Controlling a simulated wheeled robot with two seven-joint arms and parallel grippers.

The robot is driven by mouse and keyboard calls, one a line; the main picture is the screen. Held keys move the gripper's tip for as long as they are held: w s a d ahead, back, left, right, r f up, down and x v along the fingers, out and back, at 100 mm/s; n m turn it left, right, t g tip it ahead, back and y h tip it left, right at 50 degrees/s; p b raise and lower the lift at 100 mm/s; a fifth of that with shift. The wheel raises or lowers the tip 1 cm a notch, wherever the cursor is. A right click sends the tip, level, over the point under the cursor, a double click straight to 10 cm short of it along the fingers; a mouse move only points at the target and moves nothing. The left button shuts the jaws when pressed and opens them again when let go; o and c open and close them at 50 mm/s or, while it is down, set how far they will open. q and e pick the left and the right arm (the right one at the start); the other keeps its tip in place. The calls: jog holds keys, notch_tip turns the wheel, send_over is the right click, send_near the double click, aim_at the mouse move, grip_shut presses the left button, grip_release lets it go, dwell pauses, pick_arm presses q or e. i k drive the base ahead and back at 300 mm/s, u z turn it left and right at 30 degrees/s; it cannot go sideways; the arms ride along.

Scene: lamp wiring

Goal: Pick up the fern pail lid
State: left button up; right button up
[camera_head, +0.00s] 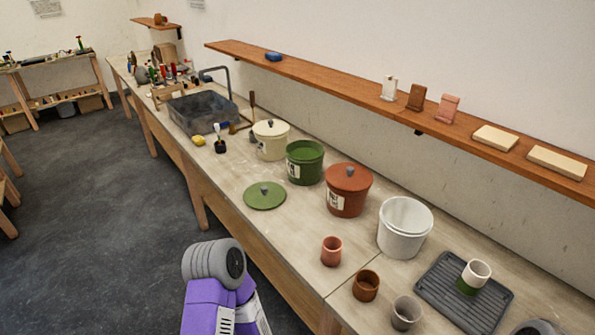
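The fern green pail lid (265,195) lies flat on the workbench, its small grey knob upward. It is near the bench's front edge, in front of the open green pail (305,162), which carries a white label. Nothing is touching the lid. A purple and grey link of my own arm rises at the bottom of the view, below the lid and in front of the bench. Neither of my grippers shows, so their state is hidden.
A lidded cream pail (270,140), a lidded rust pail (348,190) and an open white pail (404,228) line the bench. Small cups (331,252) and a ribbed grey tray (462,290) are nearer. A wooden shelf (330,95) runs above. Bench left of the lid is bare.

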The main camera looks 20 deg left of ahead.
aim_at(262, 195)
jog(key=u, duration=2.15)
jog(key=i, duration=1.95)
jog(key=z, duration=1.5)
